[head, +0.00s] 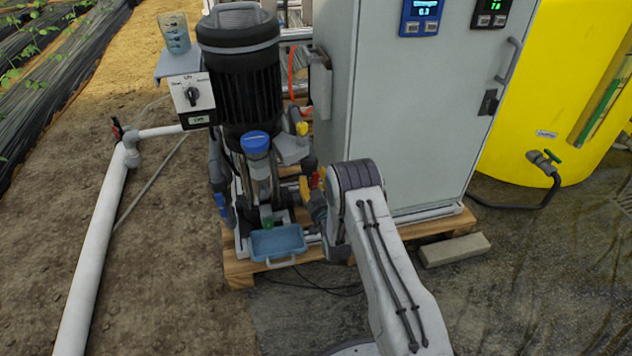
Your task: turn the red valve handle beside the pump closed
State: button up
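The pump (240,80) is a tall black motor on a grey stand, left of the cabinet. A small red part (319,179), which looks like a valve handle, shows beside a yellow one (305,188) at the pump's lower right. My arm's elbow is just right of them and partly covers that spot. My gripper seems to be the dark end by these parts; its fingers cannot be made out, nor whether it touches the red part. Another red handle (117,128) sits on a valve of the white pipe at the left.
A grey cabinet (405,120) stands close behind my arm. A blue tray (277,243) sits at the wooden pallet's (240,270) front. A yellow tank (540,90) with a green-handled tap is at the right. A concrete block (454,249) lies on the ground. Bare ground lies left.

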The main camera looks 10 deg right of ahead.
jog(key=shift+o, duration=0.9)
jog(key=shift+f, duration=0.1)
jog(key=shift+s+d, duration=0.1)
jog(key=shift+s, duration=0.05)
jog(key=shift+s+f, duration=0.1)
jog(key=shift+s, duration=0.15)
jog(key=s, duration=1.1)
jog(key=shift+s, duration=0.1)
